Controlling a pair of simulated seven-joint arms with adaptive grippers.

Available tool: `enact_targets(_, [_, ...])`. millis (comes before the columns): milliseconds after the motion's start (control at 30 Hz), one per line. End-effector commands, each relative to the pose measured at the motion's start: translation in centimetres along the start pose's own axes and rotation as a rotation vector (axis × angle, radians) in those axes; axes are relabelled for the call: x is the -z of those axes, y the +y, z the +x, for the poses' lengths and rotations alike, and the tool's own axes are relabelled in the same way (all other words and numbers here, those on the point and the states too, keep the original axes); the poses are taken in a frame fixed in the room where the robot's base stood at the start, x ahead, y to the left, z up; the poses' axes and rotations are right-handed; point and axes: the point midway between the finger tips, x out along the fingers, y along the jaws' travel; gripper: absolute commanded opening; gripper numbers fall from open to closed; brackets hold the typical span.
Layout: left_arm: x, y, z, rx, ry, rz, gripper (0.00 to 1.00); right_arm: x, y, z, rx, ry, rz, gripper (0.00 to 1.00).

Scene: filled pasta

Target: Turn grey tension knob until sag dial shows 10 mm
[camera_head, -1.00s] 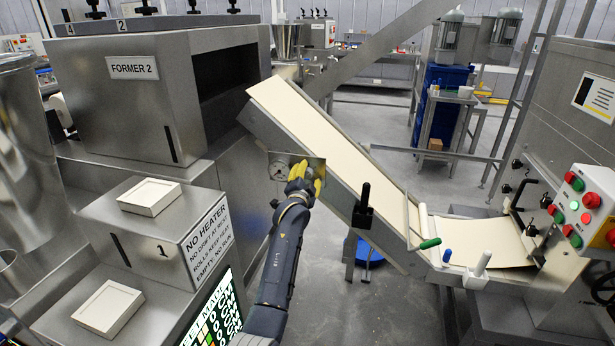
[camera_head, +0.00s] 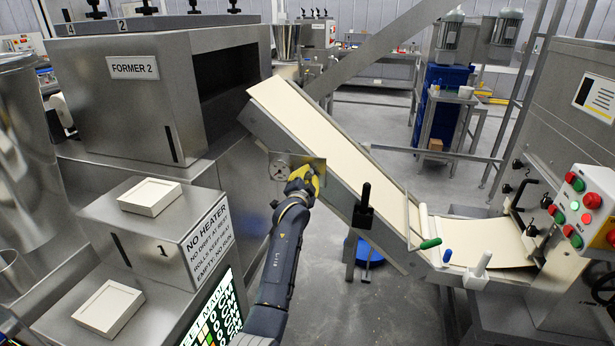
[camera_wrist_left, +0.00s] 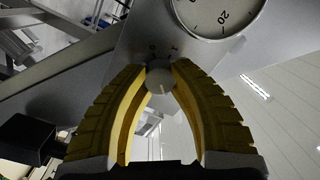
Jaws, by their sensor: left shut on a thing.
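The grey tension knob (camera_wrist_left: 160,77) is round, with a pale pointer line on its face, and sits on the steel plate beside the sloping conveyor. My left gripper (camera_wrist_left: 159,82) has its yellow-lined fingers shut on the knob from both sides. In the head view, my left gripper (camera_head: 308,180) is at the plate and covers the knob. My right gripper does not show.
The cream belt (camera_head: 335,145) slopes down from the former (camera_head: 140,100) just right of my gripper. A black clamp handle (camera_head: 363,205) stands on the conveyor's side. Two pale square trays, one of them the upper tray (camera_head: 149,197), sit on steel boxes at left.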

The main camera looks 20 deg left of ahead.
Motion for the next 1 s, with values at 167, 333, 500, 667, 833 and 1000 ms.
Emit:
enact_targets(167, [0.27,0.02,0.01,-0.002,0.002,-0.024,0.00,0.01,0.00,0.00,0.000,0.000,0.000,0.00])
enact_targets(333, [0.35,0.00,0.01,-0.004,0.002,-0.061,0.00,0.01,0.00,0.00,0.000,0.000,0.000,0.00])
enact_targets(500, [0.41,-0.04,0.02,-0.010,-0.002,-0.139,0.00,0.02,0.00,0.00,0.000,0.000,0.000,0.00])
enact_targets(667, [0.49,-0.12,0.03,-0.018,-0.006,-0.261,0.00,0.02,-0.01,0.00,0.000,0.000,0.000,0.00])
enact_targets(833, [0.51,-0.20,0.04,-0.029,-0.013,-0.405,0.00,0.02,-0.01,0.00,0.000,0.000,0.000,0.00])
enact_targets(1000, [0.56,-0.25,0.05,-0.039,-0.018,-0.533,0.00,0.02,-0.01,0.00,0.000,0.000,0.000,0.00])
